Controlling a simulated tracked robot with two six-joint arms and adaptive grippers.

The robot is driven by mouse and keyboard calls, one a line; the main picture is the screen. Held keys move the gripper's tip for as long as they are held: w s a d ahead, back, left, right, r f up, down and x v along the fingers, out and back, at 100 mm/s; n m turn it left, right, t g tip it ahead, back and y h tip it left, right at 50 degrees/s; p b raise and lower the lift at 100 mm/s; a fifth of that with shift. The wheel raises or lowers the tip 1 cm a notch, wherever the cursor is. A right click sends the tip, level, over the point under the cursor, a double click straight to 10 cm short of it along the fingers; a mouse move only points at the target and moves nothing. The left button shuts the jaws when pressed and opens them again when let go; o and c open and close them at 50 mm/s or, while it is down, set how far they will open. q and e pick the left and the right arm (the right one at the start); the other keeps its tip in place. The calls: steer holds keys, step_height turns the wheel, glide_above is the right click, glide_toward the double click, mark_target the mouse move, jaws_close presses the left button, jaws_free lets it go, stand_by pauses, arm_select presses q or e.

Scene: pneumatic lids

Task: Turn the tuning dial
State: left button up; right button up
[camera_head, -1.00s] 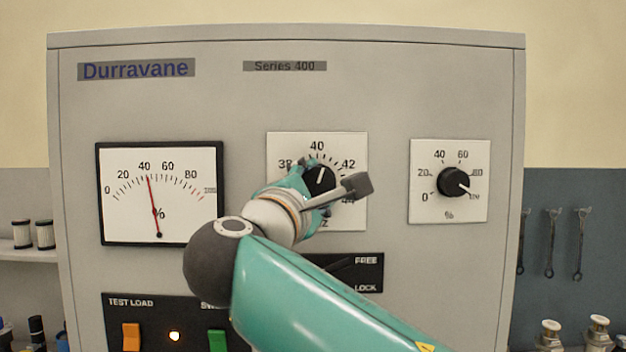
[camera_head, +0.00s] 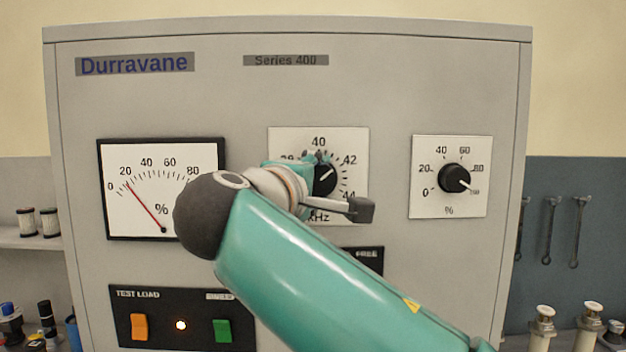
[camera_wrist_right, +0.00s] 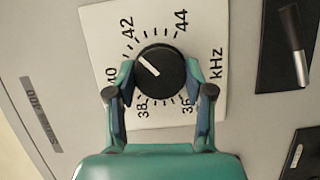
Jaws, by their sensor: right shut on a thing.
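The tuning dial (camera_head: 327,180) is a black round knob with a white pointer on a white kHz plate (camera_head: 356,137). In the right wrist view the dial (camera_wrist_right: 162,73) faces me, its pointer between 40 and 42. My right gripper (camera_head: 311,172) is at the dial, coming from its left side in the head view. In the wrist view its fingers (camera_wrist_right: 163,78) stand on either side of the knob, shut on it. The gripper and arm hide part of the plate in the head view. My left gripper is out of view.
The percent meter (camera_head: 152,160) at left has its needle near 20. A smaller percent dial (camera_head: 455,178) is at right. The FREE/LOCK panel (camera_head: 368,258) is mostly behind my arm; its lever (camera_wrist_right: 293,50) shows in the wrist view. Orange (camera_head: 139,327) and green (camera_head: 222,330) switches sit below.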

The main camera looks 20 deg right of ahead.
steer(key=shift+f, duration=0.25)
steer(key=o, duration=1.2)
steer(key=shift+d, duration=0.1)
steer(key=shift+c, duration=0.2)
steer(key=shift+r, duration=0.15)
steer(key=shift+s, duration=0.1)
steer(key=v, duration=1.1)
steer(key=shift+s+a, duration=0.2)
steer(key=shift+a, duration=0.2)
